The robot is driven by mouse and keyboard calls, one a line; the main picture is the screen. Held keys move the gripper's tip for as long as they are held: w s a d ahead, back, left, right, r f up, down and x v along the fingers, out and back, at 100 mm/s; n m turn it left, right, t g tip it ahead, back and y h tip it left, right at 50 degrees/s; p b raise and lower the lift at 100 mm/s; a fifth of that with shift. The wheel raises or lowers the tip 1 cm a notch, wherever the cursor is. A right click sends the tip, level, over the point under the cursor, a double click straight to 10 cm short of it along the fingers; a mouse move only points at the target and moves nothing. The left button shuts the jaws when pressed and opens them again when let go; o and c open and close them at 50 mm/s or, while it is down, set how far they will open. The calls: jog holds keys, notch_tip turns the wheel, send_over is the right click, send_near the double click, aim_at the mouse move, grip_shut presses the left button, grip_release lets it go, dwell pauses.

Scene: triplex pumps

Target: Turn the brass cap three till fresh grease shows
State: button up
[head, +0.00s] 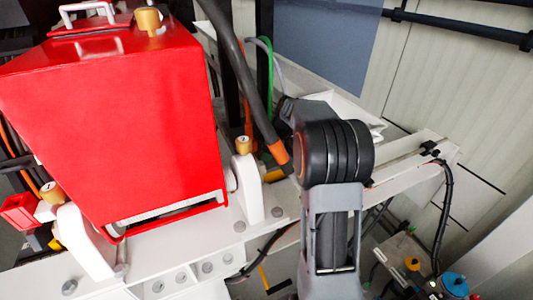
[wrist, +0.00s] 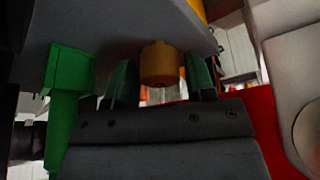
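In the wrist view a brass cap (wrist: 160,64) hangs below a grey surface, between the two dark green fingers of my gripper (wrist: 162,82). The fingers stand apart, one on each side of the cap. I cannot tell whether they touch it, or which numbered cap it is. No fresh grease can be made out on it. In the head view brass caps sit on top of the red housing (head: 120,120), on the white bracket at its right (head: 243,145) and on the one at its lower left (head: 52,192). Their marks are too small to read. My gripper is hidden there.
A green block (wrist: 69,75) stands left of my fingers in the wrist view. In the head view a dark hose with an orange end (head: 277,152) runs down beside my arm. The white frame (head: 180,255) with bolts lies below the red housing.

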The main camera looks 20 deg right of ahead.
jog(key=shift+o, duration=1.1)
